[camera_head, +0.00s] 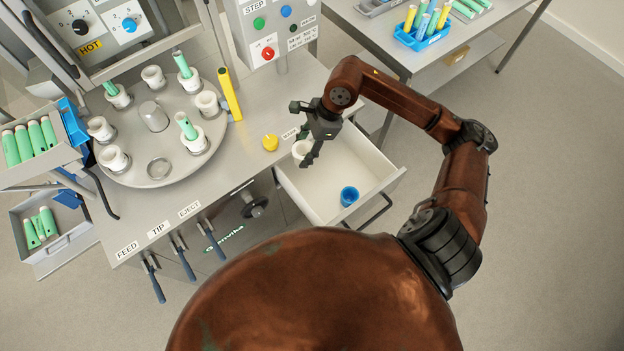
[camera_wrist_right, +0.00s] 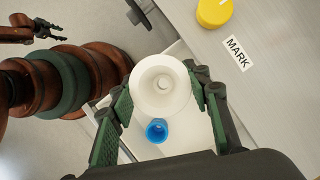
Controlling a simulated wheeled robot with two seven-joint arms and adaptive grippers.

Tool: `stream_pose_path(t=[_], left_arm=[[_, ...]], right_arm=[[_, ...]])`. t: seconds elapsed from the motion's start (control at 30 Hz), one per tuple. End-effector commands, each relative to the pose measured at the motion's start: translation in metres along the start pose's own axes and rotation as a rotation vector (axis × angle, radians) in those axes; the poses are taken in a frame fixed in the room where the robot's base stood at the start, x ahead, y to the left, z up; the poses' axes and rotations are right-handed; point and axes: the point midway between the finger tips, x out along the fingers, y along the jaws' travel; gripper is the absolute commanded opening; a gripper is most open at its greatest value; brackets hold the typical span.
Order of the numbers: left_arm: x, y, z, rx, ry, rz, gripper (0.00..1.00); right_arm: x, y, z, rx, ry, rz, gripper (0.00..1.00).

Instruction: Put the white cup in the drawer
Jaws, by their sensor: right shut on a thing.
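The white cup (camera_head: 301,149) is held in my right gripper (camera_head: 311,136), over the back left part of the open drawer (camera_head: 352,163). In the right wrist view, the round white cup (camera_wrist_right: 163,84) sits between the two green-padded fingers of the right gripper (camera_wrist_right: 166,100), its hollow facing the camera. A blue cup (camera_head: 349,195) lies in the drawer towards its front, and it also shows below the white cup in the right wrist view (camera_wrist_right: 156,130). My left gripper (camera_wrist_right: 46,29) shows small at the top left of the right wrist view; its jaws are unclear.
A yellow knob (camera_head: 270,142) stands on the worktop beside the drawer, near a MARK label (camera_wrist_right: 237,54). A round turntable (camera_head: 158,175) with several white holders is at left. A drawer handle (camera_head: 376,211) sticks out in front.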

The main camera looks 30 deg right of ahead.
Motion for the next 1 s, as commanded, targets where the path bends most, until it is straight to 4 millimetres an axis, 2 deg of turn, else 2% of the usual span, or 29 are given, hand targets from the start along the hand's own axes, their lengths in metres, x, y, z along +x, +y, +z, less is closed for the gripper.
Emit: stream_pose_path(t=[0.1,0.7,0.83,1.0], left_arm=[[0.003,0.000,0.001,0.000,-0.001,0.000,0.40],[0.015,0.000,0.005,-0.001,-0.007,0.000,0.40],[0.017,0.001,0.005,-0.001,-0.008,0.000,0.40],[0.018,0.001,0.005,-0.001,-0.008,0.001,0.40]], right_arm=[[0.031,0.002,-0.012,0.004,-0.002,0.008,0.17],[0.172,0.002,-0.070,0.002,-0.001,0.007,0.17],[0.190,0.001,-0.078,0.000,-0.001,0.005,0.17],[0.200,0.001,-0.082,-0.002,0.000,0.003,0.17]])
